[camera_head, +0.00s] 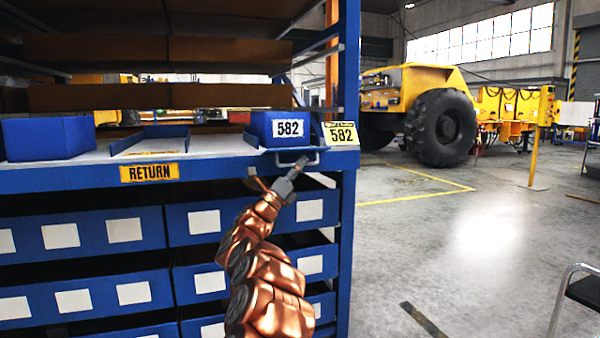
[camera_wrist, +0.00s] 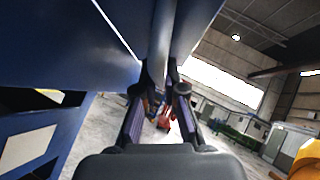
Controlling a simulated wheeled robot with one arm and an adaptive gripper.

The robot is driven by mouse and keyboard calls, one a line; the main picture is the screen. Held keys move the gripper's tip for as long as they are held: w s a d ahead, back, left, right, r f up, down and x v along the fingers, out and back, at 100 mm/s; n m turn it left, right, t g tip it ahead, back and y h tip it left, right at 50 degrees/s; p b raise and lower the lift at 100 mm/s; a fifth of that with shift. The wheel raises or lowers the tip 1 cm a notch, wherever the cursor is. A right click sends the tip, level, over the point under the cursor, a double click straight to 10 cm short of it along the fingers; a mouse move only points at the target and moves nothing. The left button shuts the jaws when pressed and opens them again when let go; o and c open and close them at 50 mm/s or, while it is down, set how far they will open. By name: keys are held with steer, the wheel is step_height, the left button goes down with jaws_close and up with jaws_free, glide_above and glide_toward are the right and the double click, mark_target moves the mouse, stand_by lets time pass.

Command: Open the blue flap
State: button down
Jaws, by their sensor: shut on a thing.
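The blue flap (camera_head: 268,161) is at the right end of the blue shelf front, below a blue bin labelled 582. A grey bar handle (camera_head: 313,157) sticks out from it. My gripper (camera_head: 299,165) reaches up from below and is shut on the handle. In the wrist view, the two dark fingers of my gripper (camera_wrist: 159,90) close around the grey handle bar (camera_wrist: 158,55), close under a blue surface. The exact finger contact is small in the head view and partly dark in the wrist view. I cannot tell how far the flap stands open.
The blue bin (camera_head: 277,130) and a yellow 582 sign (camera_head: 341,135) stand on the shelf above. A yellow RETURN label (camera_head: 149,173) is at the left. Blue drawers (camera_head: 85,232) with white labels fill the rack below. Open floor (camera_head: 470,240) lies right, with a yellow truck (camera_head: 425,95) behind.

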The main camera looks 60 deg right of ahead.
steer(key=shift+w+f+m+g+b, duration=0.1)
steer(key=shift+f+m+g+b, duration=0.1)
steer(key=shift+m+g+b, duration=0.45)
steer(key=shift+m, duration=0.25)
steer(key=c, duration=1.2)
jaws_free()
steer(key=shift+c, duration=0.2)
steer(key=v, duration=1.2)
